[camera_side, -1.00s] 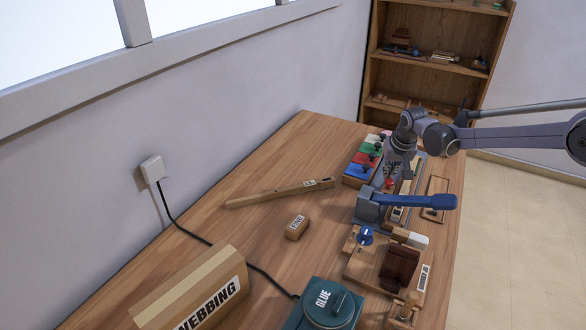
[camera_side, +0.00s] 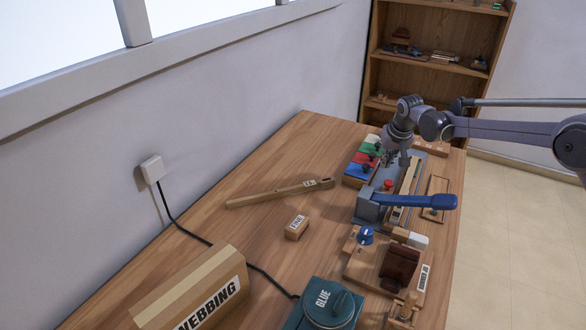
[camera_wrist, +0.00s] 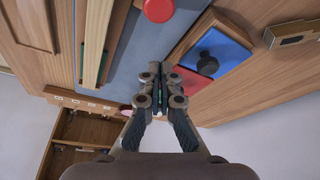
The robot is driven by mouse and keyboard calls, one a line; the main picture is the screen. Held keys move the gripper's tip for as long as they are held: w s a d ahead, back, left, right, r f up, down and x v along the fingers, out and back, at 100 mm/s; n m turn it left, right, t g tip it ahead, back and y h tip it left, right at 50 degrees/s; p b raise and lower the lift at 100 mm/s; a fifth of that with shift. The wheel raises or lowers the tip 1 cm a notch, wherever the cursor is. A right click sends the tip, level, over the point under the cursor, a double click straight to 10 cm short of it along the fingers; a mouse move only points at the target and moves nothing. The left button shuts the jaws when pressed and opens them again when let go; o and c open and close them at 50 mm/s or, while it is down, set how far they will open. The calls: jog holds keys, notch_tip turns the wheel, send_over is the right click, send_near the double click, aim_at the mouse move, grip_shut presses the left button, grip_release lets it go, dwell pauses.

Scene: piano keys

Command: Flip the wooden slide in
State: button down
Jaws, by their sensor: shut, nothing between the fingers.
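A long, light wooden strip (camera_side: 407,183) lies on a grey plate (camera_side: 384,181) on the bench; it may be the wooden slide, but I cannot tell for certain. In the wrist view the strip (camera_wrist: 97,40) runs left of my gripper (camera_wrist: 160,76), with the grey plate (camera_wrist: 130,55) below and beside it. My gripper (camera_side: 391,160) is above the far part of the plate, between the strip and the coloured blocks. Its fingers are closed together with nothing between them. The side view does not clearly show how high the fingertips are.
A red knob (camera_wrist: 158,9) stands on the plate. Blue, red and green blocks (camera_side: 361,162) with black knobs lie left of it. A blue-handled lever (camera_side: 420,201) stands in front. A framed wooden panel (camera_side: 436,195) lies right.

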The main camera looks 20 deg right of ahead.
jog(key=v, duration=0.9)
jog(key=shift+s, duration=0.1)
jog(key=s+r+n+t, duration=0.1)
jog(key=s+r, duration=0.4)
jog(key=s, duration=0.4)
jog(key=s+r+n+t, duration=0.1)
jog(key=s+r, duration=0.3)
jog(key=s, duration=0.5)
jog(key=s+f, duration=0.2)
jog(key=s, duration=0.6)
jog(key=s+f+n+t+y, duration=0.1)
jog(key=s+f, duration=0.2)
jog(key=s, duration=0.6)
jog(key=shift+s+a+f+n, duration=0.2)
jog(key=shift+a+f+n, duration=0.1)
jog(key=shift+a+f, duration=0.05)
